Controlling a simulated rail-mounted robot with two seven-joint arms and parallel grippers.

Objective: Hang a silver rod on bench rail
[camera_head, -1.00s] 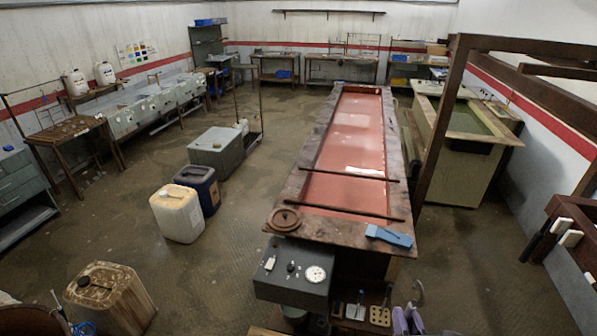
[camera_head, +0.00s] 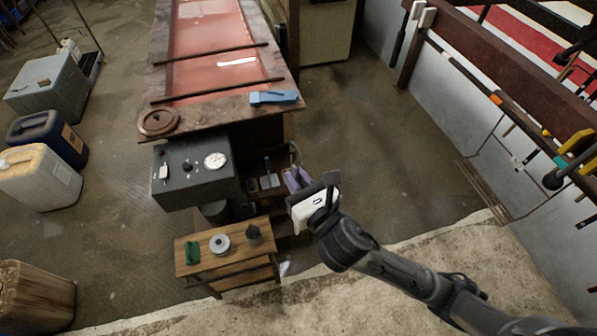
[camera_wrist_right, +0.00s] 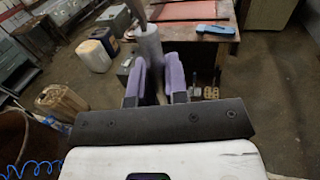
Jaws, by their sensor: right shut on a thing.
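My right gripper (camera_head: 294,180) reaches from the lower right to the front right of the red-topped bench, above the floor. In the right wrist view its purple fingers (camera_wrist_right: 157,68) are shut on a grey, silvery rod (camera_wrist_right: 149,42). The rod has a thick section just past the fingertips and a thinner part running up out of the picture. I cannot make the rod out in the head view. A brown rail (camera_head: 470,48) with tools hanging from it runs along the right side. I cannot tell whether this is the bench rail. My left gripper is out of view.
The red-topped bench (camera_head: 283,108) has two dark bars across it and a blue object (camera_head: 273,97) on its near edge. A grey box with a dial (camera_head: 195,172) and a small wooden table (camera_head: 225,242) stand in front.

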